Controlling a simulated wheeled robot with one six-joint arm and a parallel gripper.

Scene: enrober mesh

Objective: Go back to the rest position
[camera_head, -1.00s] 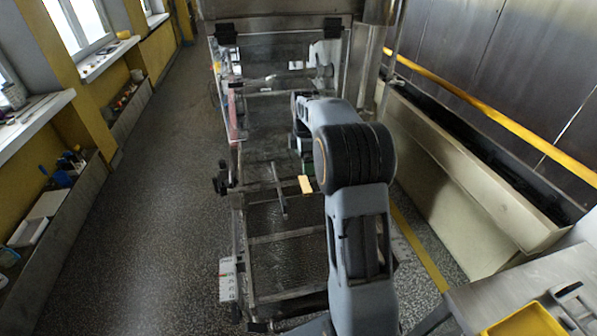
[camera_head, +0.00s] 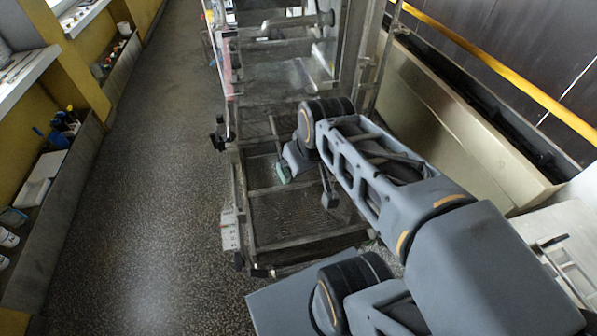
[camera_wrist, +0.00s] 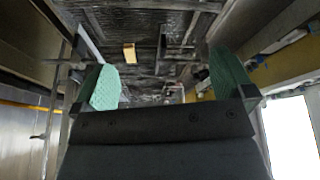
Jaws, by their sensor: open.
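My gripper (camera_wrist: 166,84) is open and empty, with its two green finger pads apart in the wrist view. In the head view one green pad of my gripper (camera_head: 283,173) shows over the mesh frame; the rest of the gripper is partly hidden by my arm. The enrober's wire mesh bed (camera_head: 290,222) lies below it in a metal frame. A small yellowish block (camera_wrist: 129,53) shows beyond the fingers in the wrist view, apart from them. I do not see that block in the head view now.
The enrober's clear-sided housing (camera_head: 285,75) stands beyond the mesh. A long beige trough (camera_head: 460,125) runs along the right wall. A metal table (camera_head: 570,240) is at the right. Shelves with bottles and trays (camera_head: 45,180) line the left wall. The speckled floor (camera_head: 160,190) is clear.

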